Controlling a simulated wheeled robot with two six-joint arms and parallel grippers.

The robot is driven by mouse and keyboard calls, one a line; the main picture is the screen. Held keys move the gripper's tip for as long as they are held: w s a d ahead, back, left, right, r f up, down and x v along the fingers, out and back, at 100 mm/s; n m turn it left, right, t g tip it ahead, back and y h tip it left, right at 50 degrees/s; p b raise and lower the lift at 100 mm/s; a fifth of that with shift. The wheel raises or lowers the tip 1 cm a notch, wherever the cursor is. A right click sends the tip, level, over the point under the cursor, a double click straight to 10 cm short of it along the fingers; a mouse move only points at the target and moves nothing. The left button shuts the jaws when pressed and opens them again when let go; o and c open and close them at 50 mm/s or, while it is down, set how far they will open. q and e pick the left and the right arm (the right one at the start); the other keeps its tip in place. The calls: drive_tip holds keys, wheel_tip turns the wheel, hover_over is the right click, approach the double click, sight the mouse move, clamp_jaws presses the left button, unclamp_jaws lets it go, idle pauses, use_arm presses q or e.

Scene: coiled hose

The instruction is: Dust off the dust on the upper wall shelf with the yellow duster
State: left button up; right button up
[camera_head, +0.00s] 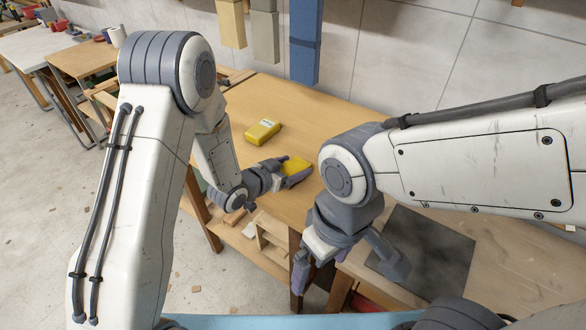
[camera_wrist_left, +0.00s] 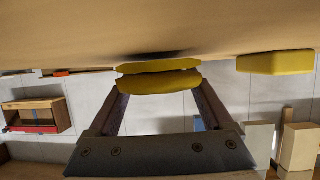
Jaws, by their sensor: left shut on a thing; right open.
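My left gripper (camera_head: 293,170) is shut on a yellow duster (camera_head: 297,163) low over the wooden workbench (camera_head: 335,120). In the left wrist view the duster (camera_wrist_left: 160,82) is a soft, rounded yellow pad between the two fingers. A dark shadow lies beside it on the bench top; I cannot tell whether it touches. My right gripper (camera_head: 347,258) is open and empty, lower and near the bench's front edge. The upper wall shelf and its dust do not show in the head view.
A yellow block with a pale label (camera_head: 262,132) lies on the bench behind the left gripper. A dark square mat (camera_head: 440,252) lies at the right. Long blue (camera_head: 305,45) and wooden (camera_head: 231,22) pieces hang at the wall. An open wooden box (camera_wrist_left: 38,115) shows in the left wrist view.

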sight(293, 166)
use_arm(q)
drive_tip(key=shift+r, duration=0.5)
wheel_tip(293, 166, up, 3)
drive_tip(key=shift+f, duration=0.2)
drive_tip(key=s+d+r+b, duration=0.3)
drive_tip(key=s+r+b, duration=0.3)
drive_tip(key=s+b, duration=0.4)
drive_tip(key=shift+s+d+r+b, duration=0.15)
drive_tip(key=shift+s+r+b, duration=0.2)
drive_tip(key=shift+s, duration=0.25)
